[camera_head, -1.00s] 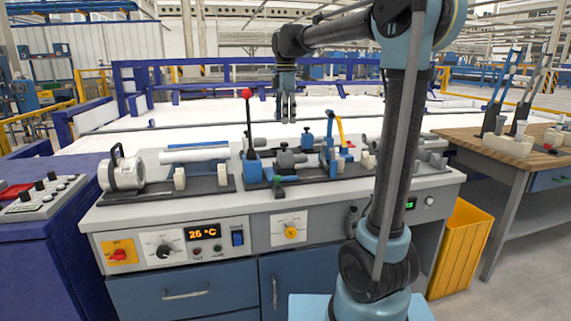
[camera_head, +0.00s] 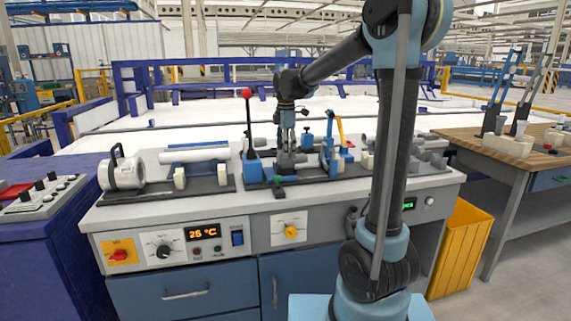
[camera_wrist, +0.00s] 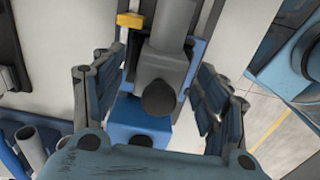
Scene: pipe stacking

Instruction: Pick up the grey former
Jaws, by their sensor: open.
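The grey former (camera_wrist: 166,68) has a thick grey body with a dark round end. In the wrist view it sits in a blue fixture (camera_wrist: 138,122) on the bench. My gripper (camera_wrist: 158,82) is open, with one finger on each side of the former. I cannot tell whether the fingers touch it. In the head view my gripper (camera_head: 286,155) points straight down at the fixture in the middle of the bench and hides most of the former there.
A red-knobbed lever (camera_head: 247,125) stands left of my gripper, and a yellow handle (camera_head: 340,130) stands to the right. A white pipe (camera_head: 195,154) lies further left. Grey fittings (camera_head: 430,158) sit at the bench's right. A yellow bin (camera_head: 460,250) stands beside the bench.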

